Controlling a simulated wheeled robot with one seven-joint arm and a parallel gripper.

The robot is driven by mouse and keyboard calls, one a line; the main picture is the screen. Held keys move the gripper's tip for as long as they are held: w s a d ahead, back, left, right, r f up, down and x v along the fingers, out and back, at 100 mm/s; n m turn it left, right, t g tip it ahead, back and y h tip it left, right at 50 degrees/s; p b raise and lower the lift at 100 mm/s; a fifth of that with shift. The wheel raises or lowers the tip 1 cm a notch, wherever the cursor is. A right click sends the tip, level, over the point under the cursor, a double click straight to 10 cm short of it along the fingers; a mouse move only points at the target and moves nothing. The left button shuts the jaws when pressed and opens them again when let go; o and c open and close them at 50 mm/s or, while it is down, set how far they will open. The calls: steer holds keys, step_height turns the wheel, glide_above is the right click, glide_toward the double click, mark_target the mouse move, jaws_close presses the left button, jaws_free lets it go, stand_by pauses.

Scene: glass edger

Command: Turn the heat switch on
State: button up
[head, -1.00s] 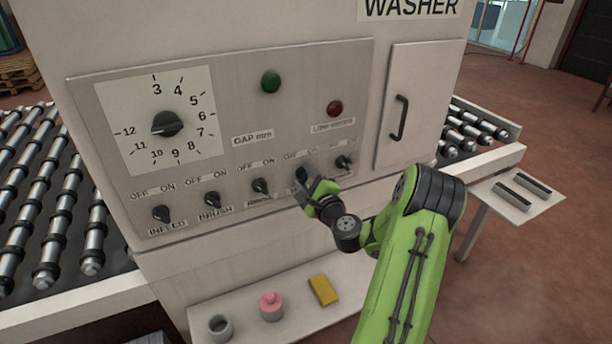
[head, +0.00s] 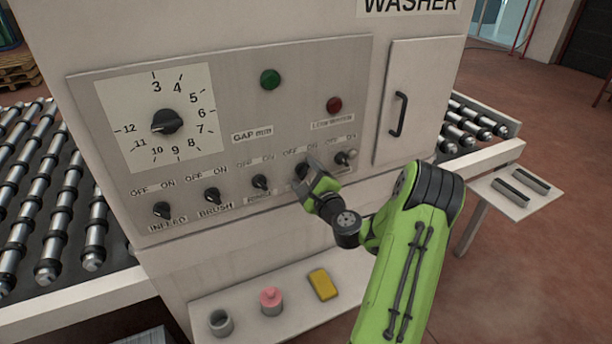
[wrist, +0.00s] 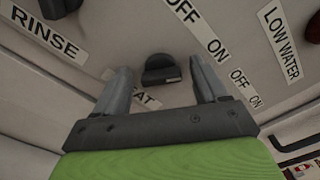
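The heat switch (wrist: 162,70) is a small black rotary knob on the washer's grey panel. In the wrist view it shows between my two fingers, with its HEAT label partly hidden by one finger. In the head view the switch (head: 301,170) is partly covered by my gripper (head: 313,176), fourth from the left in the row. My gripper (wrist: 160,75) is open, with a gap between each finger and the knob. The OFF and ON labels (wrist: 200,32) lie beside the knob. I cannot tell which one its pointer marks.
The infeed (head: 162,210), brush (head: 212,195) and rinse (head: 260,182) knobs sit to the left. Another switch (head: 345,157) is close on the right. A gap dial (head: 167,122), green button (head: 270,79) and red lamp (head: 334,105) are above. A shelf (head: 245,323) holds small items below.

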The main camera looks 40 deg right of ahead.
steer(key=b+v, duration=1.3)
steer(key=v, duration=0.2)
steer(key=shift+s+a+b, duration=0.2)
steer(key=shift+s+b, duration=0.15)
